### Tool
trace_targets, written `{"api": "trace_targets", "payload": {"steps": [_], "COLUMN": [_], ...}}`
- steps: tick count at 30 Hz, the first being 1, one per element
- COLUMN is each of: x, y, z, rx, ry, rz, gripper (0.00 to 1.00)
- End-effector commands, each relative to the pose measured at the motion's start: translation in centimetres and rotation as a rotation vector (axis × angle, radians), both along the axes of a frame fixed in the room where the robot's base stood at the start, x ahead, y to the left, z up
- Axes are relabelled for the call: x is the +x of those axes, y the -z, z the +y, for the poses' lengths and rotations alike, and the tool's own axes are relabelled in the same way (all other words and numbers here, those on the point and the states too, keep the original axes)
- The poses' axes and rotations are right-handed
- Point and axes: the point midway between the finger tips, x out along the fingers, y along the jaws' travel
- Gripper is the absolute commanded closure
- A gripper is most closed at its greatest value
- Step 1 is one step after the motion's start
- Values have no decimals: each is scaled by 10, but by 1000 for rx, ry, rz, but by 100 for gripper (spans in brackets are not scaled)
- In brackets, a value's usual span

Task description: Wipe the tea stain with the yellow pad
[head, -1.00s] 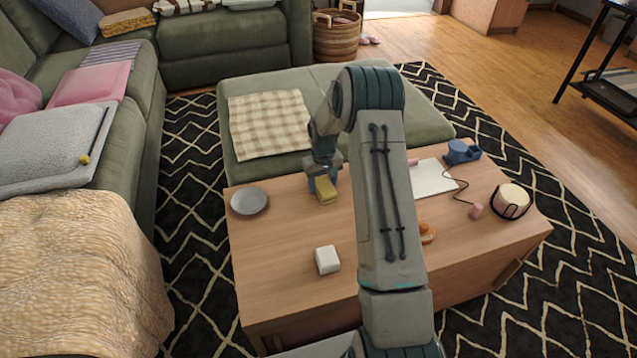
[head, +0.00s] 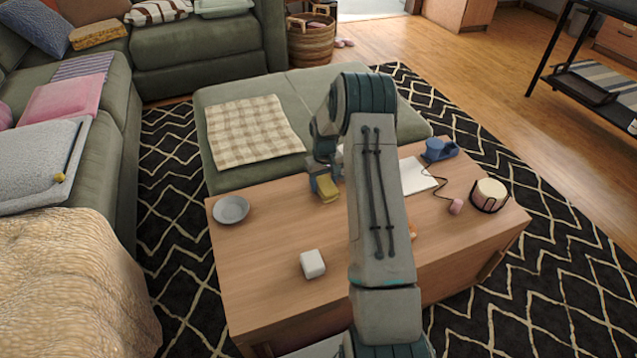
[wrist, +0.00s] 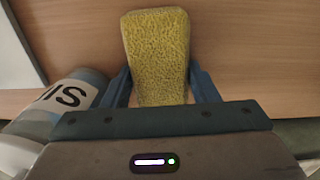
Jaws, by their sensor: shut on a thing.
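The yellow pad (head: 328,189) is in my gripper (head: 325,180), over the far side of the wooden coffee table (head: 265,262). In the wrist view, the pad (wrist: 156,45) has a rough yellow face and sits between the two blue fingers of my gripper (wrist: 156,85), which are shut on its sides. Bare wood shows around it. I cannot tell whether the pad touches the tabletop. No tea stain can be made out in either view; my arm hides part of the table.
A grey plate (head: 231,210) lies left of the pad. A white block (head: 312,263) is nearer. To the right are a white sheet (head: 418,175), a blue object (head: 440,149), a small pink object (head: 456,206) and a candle in a holder (head: 489,195). The green ottoman (head: 215,150) stands behind.

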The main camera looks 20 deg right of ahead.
Motion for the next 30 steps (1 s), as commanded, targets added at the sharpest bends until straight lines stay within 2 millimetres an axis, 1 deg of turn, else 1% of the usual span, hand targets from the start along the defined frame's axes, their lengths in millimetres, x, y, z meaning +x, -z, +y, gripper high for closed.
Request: {"api": "trace_targets", "payload": {"steps": [1, 6, 10, 25, 27, 30], "x": [-2, -2, -3, -1, -1, -1], "y": [3, 3, -1, -52, -57, -60], "z": [-2, -3, -4, 0, 0, 0], "rx": [-1, -2, -3, -2, -2, -2], "ry": [1, 2, 3, -3, -2, -2], "rz": [5, 5, 6, 2, 2, 2], "gripper": [64, 64, 64, 64, 64, 64]}}
